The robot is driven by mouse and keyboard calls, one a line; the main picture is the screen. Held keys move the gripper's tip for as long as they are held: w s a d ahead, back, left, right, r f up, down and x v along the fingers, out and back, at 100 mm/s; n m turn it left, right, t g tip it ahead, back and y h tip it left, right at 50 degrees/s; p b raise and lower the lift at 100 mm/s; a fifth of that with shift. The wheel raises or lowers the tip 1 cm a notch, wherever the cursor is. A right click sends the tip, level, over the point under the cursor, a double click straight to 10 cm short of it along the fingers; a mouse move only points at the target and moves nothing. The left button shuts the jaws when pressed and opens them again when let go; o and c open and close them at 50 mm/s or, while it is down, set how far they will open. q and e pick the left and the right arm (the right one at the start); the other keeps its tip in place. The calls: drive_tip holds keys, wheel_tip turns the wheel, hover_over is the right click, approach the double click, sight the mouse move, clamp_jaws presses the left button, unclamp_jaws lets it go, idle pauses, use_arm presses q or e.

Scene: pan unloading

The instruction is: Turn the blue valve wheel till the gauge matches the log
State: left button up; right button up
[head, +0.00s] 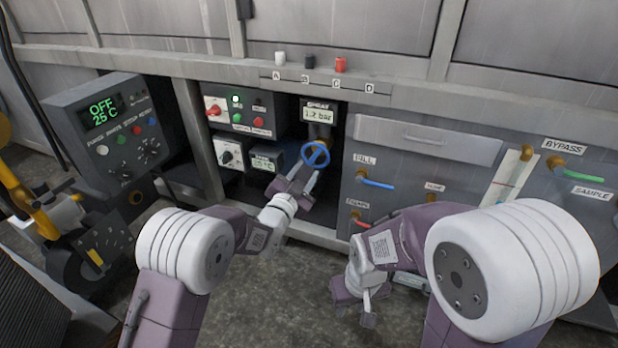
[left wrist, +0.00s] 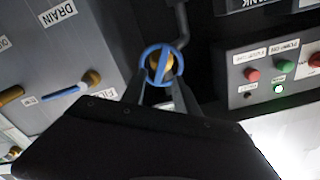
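The blue valve wheel (head: 315,154) sits on a brass stem below a gauge (head: 318,115) whose display appears to read 1.2 bar. My left gripper (head: 304,174) is at the wheel's lower side, its two fingers spread apart. In the left wrist view, the wheel (left wrist: 161,64) lies at the tips of these fingers, one toward each side; I cannot tell whether they touch it. My right gripper (head: 354,310) hangs low before the cabinet, away from the wheel, its fingers apart and empty. I cannot make out a log.
A switch panel (head: 240,113) is left of the wheel. Grey cabinets with a blue-handled valve (head: 376,183), a green-handled valve (head: 582,175) and a drawer (head: 425,138) are at right. A control box (head: 105,125) stands far left.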

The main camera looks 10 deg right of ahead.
sight(315, 155)
use_arm(q)
drive_tip(key=w+p, duration=0.1)
drive_tip(key=p, duration=0.1)
drive_tip(key=w+d+r+p, duration=0.1)
drive_tip(key=p, duration=0.1)
drive_tip(key=shift+d, duration=0.2)
drive_tip(key=w+d+f+b, duration=0.1)
drive_tip(key=b, duration=0.2)
drive_tip(key=shift+w, duration=0.2)
drive_tip(key=b+x, duration=0.2)
drive_tip(key=x, duration=0.1)
drive_tip(key=shift+w+d, duration=0.15)
drive_tip(key=shift+w, duration=0.15)
drive_tip(key=shift+w+d+r, duration=0.2)
drive_tip(key=shift+w+d, duration=0.1)
drive_tip(key=shift+w, duration=0.15)
clamp_jaws()
drive_tip(key=shift+r, duration=0.1)
